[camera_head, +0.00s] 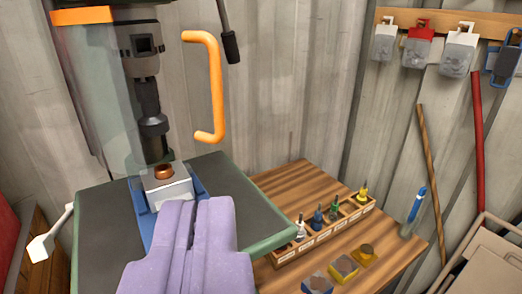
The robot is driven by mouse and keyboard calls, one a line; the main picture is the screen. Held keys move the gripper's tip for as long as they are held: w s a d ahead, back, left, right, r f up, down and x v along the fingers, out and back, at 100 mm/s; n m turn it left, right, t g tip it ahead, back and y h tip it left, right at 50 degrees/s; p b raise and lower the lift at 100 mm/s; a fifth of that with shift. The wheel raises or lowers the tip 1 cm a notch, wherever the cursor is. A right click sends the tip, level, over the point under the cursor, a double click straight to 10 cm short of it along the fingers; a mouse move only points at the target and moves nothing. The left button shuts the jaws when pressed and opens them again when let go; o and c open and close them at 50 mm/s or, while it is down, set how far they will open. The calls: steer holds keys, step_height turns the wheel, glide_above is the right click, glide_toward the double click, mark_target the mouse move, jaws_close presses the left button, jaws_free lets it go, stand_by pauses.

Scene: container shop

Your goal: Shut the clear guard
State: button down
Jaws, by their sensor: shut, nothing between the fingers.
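The clear guard (98,95) is a see-through panel at upper left, beside the dark drill chuck (150,105). An orange strip (82,15) runs along its top. An orange D-shaped handle (217,88) stands upright to the right of the chuck; I cannot tell where it joins the guard. Below the chuck, a pale block with a copper-coloured top (168,190) sits in a blue vise (143,222) on the dark press table (95,235). My purple gripper (195,203) is shut and empty at bottom centre, below the handle and in front of the vise, hiding part of it.
A black-knobbed lever (230,45) hangs near the handle. A pale-ended lever (42,246) sticks out left. Padlocks (458,50) hang on the wall.

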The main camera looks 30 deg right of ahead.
mark_target(216, 97)
steer(key=x, duration=1.4)
steer(key=shift+d+r, duration=0.1)
steer(key=shift+r, duration=0.05)
steer(key=w+d+b, duration=0.1)
steer(key=w+d, duration=0.1)
steer(key=d, duration=0.1)
steer(key=shift+w+r+b, duration=0.1)
steer(key=shift+w+b, duration=0.2)
steer(key=shift+w, duration=0.05)
